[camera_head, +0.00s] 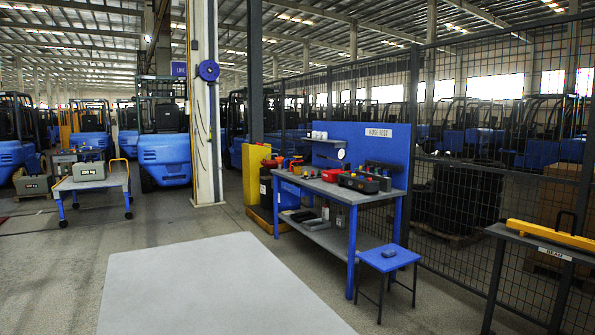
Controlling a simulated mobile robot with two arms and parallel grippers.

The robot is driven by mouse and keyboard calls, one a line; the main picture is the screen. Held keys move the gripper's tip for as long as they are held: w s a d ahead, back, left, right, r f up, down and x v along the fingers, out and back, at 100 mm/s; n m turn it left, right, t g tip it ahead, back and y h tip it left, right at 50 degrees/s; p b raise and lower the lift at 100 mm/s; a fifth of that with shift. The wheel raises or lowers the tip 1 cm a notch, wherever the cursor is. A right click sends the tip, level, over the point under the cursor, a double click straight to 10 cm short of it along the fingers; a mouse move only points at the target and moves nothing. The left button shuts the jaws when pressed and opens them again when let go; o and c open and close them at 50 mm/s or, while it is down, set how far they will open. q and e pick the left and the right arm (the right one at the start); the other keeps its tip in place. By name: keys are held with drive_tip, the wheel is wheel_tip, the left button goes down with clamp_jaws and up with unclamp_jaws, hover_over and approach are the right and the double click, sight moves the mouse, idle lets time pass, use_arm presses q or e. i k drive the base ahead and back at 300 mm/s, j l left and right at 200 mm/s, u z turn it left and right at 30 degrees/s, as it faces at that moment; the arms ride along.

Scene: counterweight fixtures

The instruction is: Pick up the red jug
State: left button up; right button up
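Several small red items stand on the blue-legged workbench (340,192) right of centre. A red item (330,175) sits near the middle of the bench top, beside a dark case. Another red item (279,162) is at the bench's left end, among other small things. At this distance I cannot tell which of them is the red jug. Neither of my grippers is in view.
A trolley (120,178) carries a weight at left. A stand with a yellow beam (550,234) is at right. A wire fence runs behind the bench. A pale floor area (210,290) lies clear in front.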

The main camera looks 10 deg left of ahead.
sight(298, 164)
drive_tip(key=i+l+z, duration=0.45)
drive_tip(key=i+z, duration=0.3)
drive_tip(key=i+l+z, duration=0.3)
drive_tip(key=i, duration=0.3)
drive_tip(key=i+z, duration=0.35)
drive_tip(key=i, duration=0.2)
drive_tip(key=i+j+u, duration=0.15)
drive_tip(key=i+u, duration=0.3)
drive_tip(key=i+j+u, duration=0.1)
drive_tip(key=i+u, duration=0.35)
drive_tip(key=i+l+u, duration=0.1)
drive_tip(key=i+u, duration=0.15)
drive_tip(key=u, duration=0.2)
drive_tip(key=i+l+u, duration=0.25)
drive_tip(key=i+u, duration=0.2)
drive_tip(key=i+j+u, duration=0.4)
drive_tip(key=i, duration=0.25)
drive_tip(key=i+u, duration=0.35)
drive_tip(key=i, duration=0.25)
drive_tip(key=i+l+u, duration=0.15)
drive_tip(key=i+u, duration=0.25)
drive_tip(key=i, duration=0.3)
drive_tip(key=i+l+u, duration=0.1)
drive_tip(key=i, duration=1.95)
drive_tip(key=i+z, duration=0.45)
drive_tip(key=i+j+z, duration=0.25)
drive_tip(key=i+z, duration=0.25)
drive_tip(key=i+j+z, duration=0.45)
drive_tip(key=l, duration=0.1)
